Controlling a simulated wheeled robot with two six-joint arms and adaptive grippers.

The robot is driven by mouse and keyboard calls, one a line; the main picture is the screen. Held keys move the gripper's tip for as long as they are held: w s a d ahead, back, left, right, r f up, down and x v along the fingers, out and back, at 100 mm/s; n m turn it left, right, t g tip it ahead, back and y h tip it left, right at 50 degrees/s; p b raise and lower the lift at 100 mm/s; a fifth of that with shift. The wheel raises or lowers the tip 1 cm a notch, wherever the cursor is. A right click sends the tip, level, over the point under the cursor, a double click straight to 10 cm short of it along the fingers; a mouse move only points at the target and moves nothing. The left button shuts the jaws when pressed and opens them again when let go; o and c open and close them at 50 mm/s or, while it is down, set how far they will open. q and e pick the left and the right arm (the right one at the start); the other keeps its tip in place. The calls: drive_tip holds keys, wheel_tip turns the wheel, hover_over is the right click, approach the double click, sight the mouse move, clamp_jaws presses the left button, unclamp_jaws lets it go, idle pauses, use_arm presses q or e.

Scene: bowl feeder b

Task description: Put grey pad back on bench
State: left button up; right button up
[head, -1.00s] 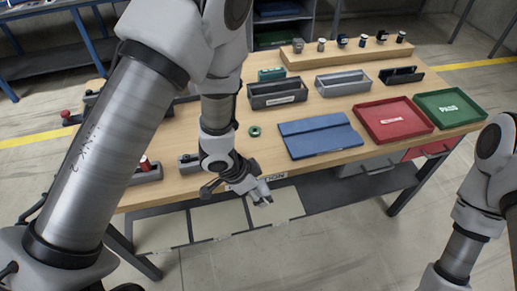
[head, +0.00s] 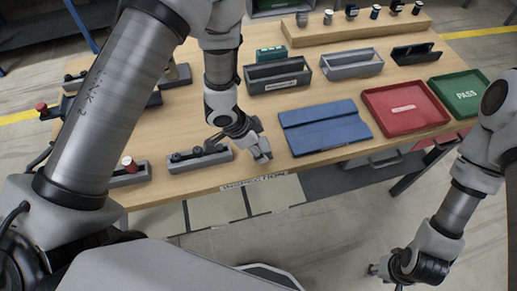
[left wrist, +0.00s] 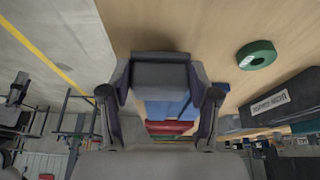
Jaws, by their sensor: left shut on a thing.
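My left gripper (head: 262,155) is over the bench (head: 230,178) near its front edge, left of the blue mat. In the left wrist view the gripper (left wrist: 161,85) is shut on the grey pad (left wrist: 160,72), a small block between its two fingers. The wooden bench top (left wrist: 215,30) shows behind the pad; I cannot tell whether they touch. In the head view the pad is too small to tell from the fingers. My right gripper (head: 374,270) is low at the lower right, away from the bench; its jaws are too small to read.
A folded blue mat (head: 325,127), a red tray (head: 405,109) and a green tray (head: 462,94) lie to the right. Grey bins (head: 278,76) stand behind. A grey fixture (head: 200,158) is close on the left. A green ring (left wrist: 257,55) lies near the gripper.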

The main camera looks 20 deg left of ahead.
use_arm(q)
drive_tip(key=shift+w+a+f, duration=0.1)
drive_tip(key=shift+w+f, duration=0.15)
drive_tip(key=shift+f, duration=0.35)
drive_tip(key=shift+w+a+f, duration=0.1)
drive_tip(key=shift+w+f, duration=0.1)
drive_tip(key=shift+f, duration=0.4)
drive_tip(key=shift+s+d+r, duration=0.15)
drive_tip(key=shift+s, duration=0.2)
drive_tip(key=o, duration=1.3)
drive_tip(key=shift+f, duration=0.2)
drive_tip(key=shift+c, duration=0.2)
drive_tip(key=shift+w, duration=0.2)
